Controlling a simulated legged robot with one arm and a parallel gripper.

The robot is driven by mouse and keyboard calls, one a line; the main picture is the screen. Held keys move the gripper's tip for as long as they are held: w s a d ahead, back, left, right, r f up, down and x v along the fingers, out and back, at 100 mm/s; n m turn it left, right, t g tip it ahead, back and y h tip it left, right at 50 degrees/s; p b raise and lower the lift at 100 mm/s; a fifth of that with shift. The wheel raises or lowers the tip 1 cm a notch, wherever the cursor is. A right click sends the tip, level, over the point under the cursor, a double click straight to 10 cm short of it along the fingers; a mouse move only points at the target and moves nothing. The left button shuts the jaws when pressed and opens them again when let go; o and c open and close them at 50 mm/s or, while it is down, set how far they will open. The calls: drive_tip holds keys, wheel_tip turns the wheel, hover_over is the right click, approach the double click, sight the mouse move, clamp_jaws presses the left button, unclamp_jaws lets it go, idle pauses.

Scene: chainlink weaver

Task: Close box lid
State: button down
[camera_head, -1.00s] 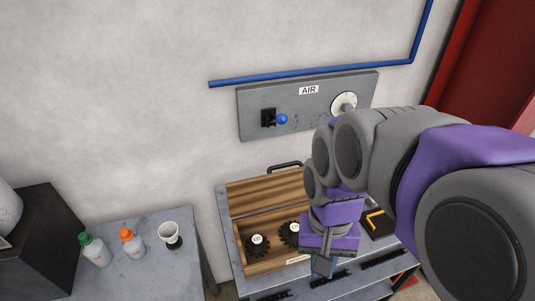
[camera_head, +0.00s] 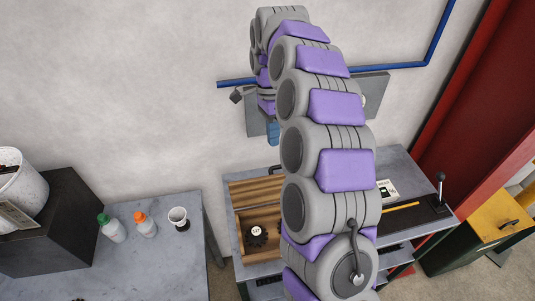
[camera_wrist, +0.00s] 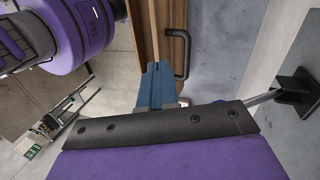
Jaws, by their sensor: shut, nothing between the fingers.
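The wooden box (camera_head: 238,225) sits on the grey metal bench with its lid (camera_head: 257,192) open, tilted back towards the wall. A dark handle (camera_head: 275,169) shows at the lid's upper edge, partly behind my arm. A black gear (camera_head: 257,237) lies inside the box, and my arm hides the box's right part. My gripper (camera_head: 273,134) is raised above the lid, in front of the wall panel. In the wrist view its blue fingers (camera_wrist: 157,84) are shut and empty. They overlap the view of the lid's wood, with the handle (camera_wrist: 183,45) to their right; contact cannot be told.
The grey wall panel (camera_head: 377,88) and blue pipe (camera_head: 400,66) are close behind my gripper. A black wall fitting (camera_wrist: 298,92) stands at the right of the wrist view. A side table (camera_head: 165,260) at left holds two bottles and a cup (camera_head: 178,219).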

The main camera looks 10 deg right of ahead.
drive_tip(key=w+m, duration=0.1)
drive_tip(key=w, duration=0.1)
hover_over(272, 173)
drive_tip(key=f, duration=0.9)
drive_tip(key=shift+d, duration=0.25)
drive_tip(key=shift+a+f, duration=0.2)
drive_tip(key=shift+f, duration=0.1)
drive_tip(key=shift+a, duration=0.1)
drive_tip(key=shift+s, duration=0.15)
